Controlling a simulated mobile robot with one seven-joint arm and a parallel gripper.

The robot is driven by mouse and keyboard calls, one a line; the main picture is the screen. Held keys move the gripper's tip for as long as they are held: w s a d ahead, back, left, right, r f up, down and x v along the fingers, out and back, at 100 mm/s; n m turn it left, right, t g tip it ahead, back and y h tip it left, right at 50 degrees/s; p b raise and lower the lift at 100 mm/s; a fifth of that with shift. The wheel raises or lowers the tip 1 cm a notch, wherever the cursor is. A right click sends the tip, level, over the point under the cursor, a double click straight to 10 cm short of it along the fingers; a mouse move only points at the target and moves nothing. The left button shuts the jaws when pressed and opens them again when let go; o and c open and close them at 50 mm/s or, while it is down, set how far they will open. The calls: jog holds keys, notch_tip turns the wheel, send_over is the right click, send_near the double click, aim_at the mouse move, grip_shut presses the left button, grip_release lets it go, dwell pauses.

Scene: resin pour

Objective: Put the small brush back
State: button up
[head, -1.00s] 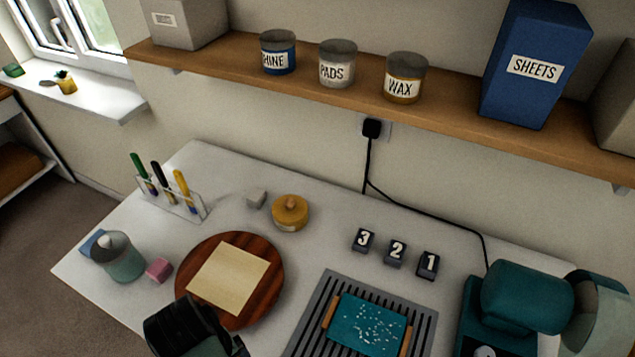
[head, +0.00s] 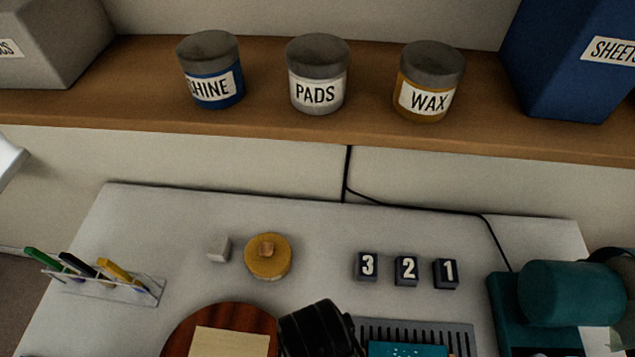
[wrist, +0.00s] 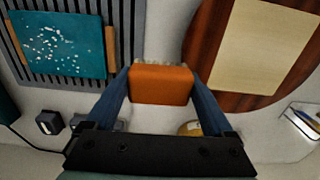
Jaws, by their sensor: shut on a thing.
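My gripper (wrist: 160,76) is shut on an orange block (wrist: 160,85) with a pale fringe at its edge; it looks like the small brush. Its blue fingers press on both sides, and it is held above the table. In the head view my dark wrist (head: 318,330) is at the bottom centre, between the round wooden board (head: 225,318) and the grooved grey mat (head: 455,333); fingertips and brush are hidden there. A clear rack (head: 120,290) with green, black and yellow-handled tools stands at the left.
A yellow lidded pot (head: 268,258) and small pale cube (head: 219,249) stand behind the board. Number blocks (head: 406,270) stand behind the mat, a teal machine (head: 565,295) at the right. The shelf (head: 270,122) carries jars and boxes. Tabletop between pot and number blocks is clear.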

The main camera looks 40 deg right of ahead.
jog(key=shift+s+d+r, duration=0.1)
jog(key=shift+d, duration=0.25)
jog(key=p, duration=0.2)
send_over(327, 268)
notch_tip(327, 268, down, 3)
jog(key=shift+s+a+r+p, duration=0.1)
jog(key=shift+r+p, duration=0.1)
jog(key=shift+p, duration=0.1)
notch_tip(327, 268, down, 4)
jog(key=shift+s+r, duration=0.1)
jog(key=shift+f+p, duration=0.2)
jog(key=shift+p, duration=0.2)
jog(key=shift+w+f, duration=0.15)
jog(key=shift+w, duration=0.05)
